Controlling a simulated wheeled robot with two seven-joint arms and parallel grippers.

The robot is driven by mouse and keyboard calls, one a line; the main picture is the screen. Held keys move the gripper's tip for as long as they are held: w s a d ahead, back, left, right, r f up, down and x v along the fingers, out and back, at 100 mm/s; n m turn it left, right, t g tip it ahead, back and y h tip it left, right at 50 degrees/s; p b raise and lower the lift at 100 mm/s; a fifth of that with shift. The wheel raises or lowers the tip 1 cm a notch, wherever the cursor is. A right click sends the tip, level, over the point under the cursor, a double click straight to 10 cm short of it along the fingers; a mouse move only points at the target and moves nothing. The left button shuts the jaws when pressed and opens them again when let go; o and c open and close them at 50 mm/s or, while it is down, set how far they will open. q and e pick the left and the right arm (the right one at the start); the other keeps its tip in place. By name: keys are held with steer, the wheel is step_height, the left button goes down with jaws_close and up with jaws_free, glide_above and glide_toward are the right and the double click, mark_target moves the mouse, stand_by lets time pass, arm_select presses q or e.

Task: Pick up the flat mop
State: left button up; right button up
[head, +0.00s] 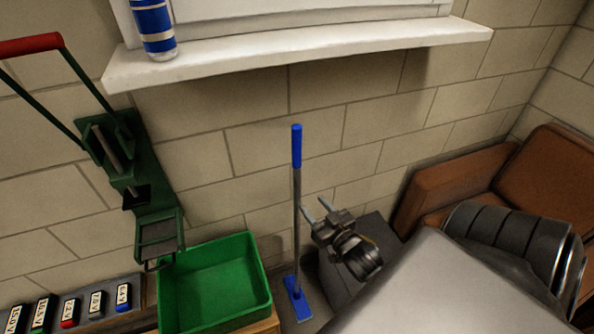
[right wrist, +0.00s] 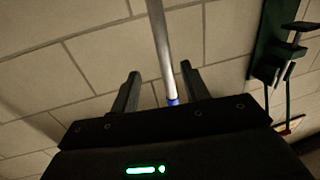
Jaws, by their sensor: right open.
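The flat mop stands upright near the brick wall. In the head view it has a blue grip (head: 297,146), a thin grey pole (head: 297,220) and a flat blue foot (head: 297,299) on the floor. My right gripper (head: 313,205) is open and empty, just right of the pole at mid-height. In the right wrist view the pole (right wrist: 160,45) shows between the two open fingers of my right gripper (right wrist: 161,78), with a bit of blue at its lower end. I cannot tell whether the pole lies between the fingers or beyond them. My left gripper is out of view.
A green bin (head: 214,284) stands left of the mop foot. A green wall-mounted can crusher (head: 129,165) with a red handle hangs at the left. A blue can (head: 153,30) stands on the white windowsill (head: 300,50). A grey box (head: 349,280) and brown seat (head: 455,185) are at the right.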

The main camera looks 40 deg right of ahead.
mark_target(299, 188)
steer(key=w+b, duration=0.1)
steer(key=w, duration=0.2)
steer(key=w+r+b, duration=0.1)
steer(key=w+b, duration=0.1)
steer(key=w, duration=0.1)
steer(key=w+b, duration=0.1)
steer(key=w, duration=0.2)
steer(key=shift+w+d+r+b, duration=0.1)
steer(key=shift+d+r+b, duration=0.05)
steer(key=shift+d+b, duration=0.2)
steer(key=shift+w+d, duration=0.1)
steer(key=shift+w, duration=0.65)
steer(key=shift+r, duration=0.15)
steer(key=c, duration=0.8)
steer(key=shift+c, duration=1)
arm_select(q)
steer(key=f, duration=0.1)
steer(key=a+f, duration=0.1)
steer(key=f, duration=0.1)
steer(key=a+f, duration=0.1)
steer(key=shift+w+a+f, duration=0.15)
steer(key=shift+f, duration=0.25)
arm_select(e)
jaws_close()
